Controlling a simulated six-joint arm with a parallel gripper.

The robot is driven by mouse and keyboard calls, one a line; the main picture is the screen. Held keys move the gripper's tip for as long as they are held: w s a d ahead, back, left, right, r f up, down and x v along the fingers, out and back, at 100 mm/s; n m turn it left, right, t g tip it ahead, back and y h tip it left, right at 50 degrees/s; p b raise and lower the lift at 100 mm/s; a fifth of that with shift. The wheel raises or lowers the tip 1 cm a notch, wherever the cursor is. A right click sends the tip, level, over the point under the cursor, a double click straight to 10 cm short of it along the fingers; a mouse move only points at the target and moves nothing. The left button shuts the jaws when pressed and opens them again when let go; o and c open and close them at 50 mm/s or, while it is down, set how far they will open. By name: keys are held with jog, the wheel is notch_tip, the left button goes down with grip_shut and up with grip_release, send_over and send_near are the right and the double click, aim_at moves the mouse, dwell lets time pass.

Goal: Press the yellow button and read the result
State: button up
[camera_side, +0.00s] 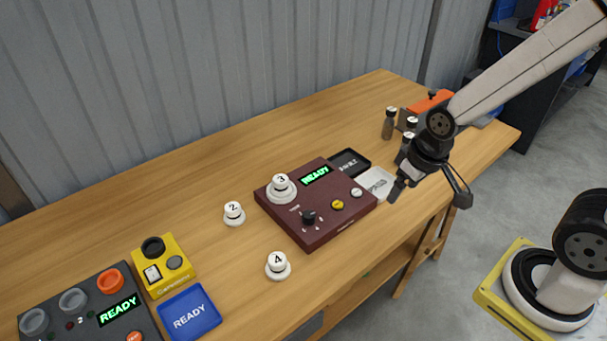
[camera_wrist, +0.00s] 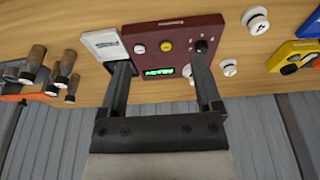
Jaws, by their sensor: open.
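The yellow button (camera_side: 338,204) is on the front right part of a maroon box (camera_side: 325,230) on the wooden table, beside a white button (camera_side: 356,192). The box's display (camera_side: 316,175) glows green and reads READY. A white weight marked 3 (camera_side: 281,188) sits on the box, behind a black knob (camera_side: 308,217). My gripper (camera_side: 428,196) is open and empty, to the right of the box and apart from the button. In the wrist view the yellow button (camera_wrist: 166,46) shows between and beyond my open fingers (camera_wrist: 160,62).
White weights marked 2 (camera_side: 233,213) and 4 (camera_side: 278,265) stand left of the box. A white tray (camera_side: 383,193) and a black tray (camera_side: 361,163) lie at its right. Several small bottles (camera_side: 389,124) stand behind my gripper. A yellow box (camera_side: 178,283) is at front left.

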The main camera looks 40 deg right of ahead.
grip_shut()
dwell(1.7)
